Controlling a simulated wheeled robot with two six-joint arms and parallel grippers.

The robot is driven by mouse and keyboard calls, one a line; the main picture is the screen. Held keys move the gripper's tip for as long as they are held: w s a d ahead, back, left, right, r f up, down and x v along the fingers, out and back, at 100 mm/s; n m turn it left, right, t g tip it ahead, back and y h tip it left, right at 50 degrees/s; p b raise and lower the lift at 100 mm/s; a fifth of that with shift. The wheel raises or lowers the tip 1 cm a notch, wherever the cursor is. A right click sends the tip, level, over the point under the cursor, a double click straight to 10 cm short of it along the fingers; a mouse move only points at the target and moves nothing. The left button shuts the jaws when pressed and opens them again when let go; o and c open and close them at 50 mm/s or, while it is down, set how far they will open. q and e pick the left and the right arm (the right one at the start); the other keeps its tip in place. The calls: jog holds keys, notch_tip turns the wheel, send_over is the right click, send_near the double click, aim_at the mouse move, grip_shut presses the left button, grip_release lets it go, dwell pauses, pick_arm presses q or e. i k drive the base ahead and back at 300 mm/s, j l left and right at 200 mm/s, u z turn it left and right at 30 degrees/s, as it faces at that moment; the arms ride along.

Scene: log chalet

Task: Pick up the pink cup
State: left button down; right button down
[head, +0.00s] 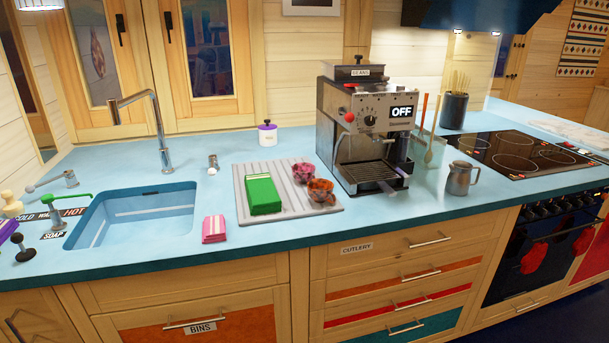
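A small patterned pink cup (302,171) stands on the ribbed grey tray (285,211), to the left of the coffee machine. A similar orange-red cup (320,190) stands just in front of it and a little to its right. Whether the two cups touch is hard to tell. A green block-like stack (262,193) lies on the tray to the left of the cups. Neither of my grippers shows in the head view.
The coffee machine (368,124), marked OFF, stands right of the tray. A metal jug (459,178) and a hob (515,152) are farther right. A sink (130,214) lies left. A pink folded cloth (214,229) lies between sink and tray.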

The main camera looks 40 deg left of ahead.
aim_at(303, 173)
jog(key=u, duration=1.75)
jog(key=l, duration=0.25)
jog(key=i+l, duration=0.15)
jog(key=l+z, duration=0.05)
jog(key=l, duration=0.05)
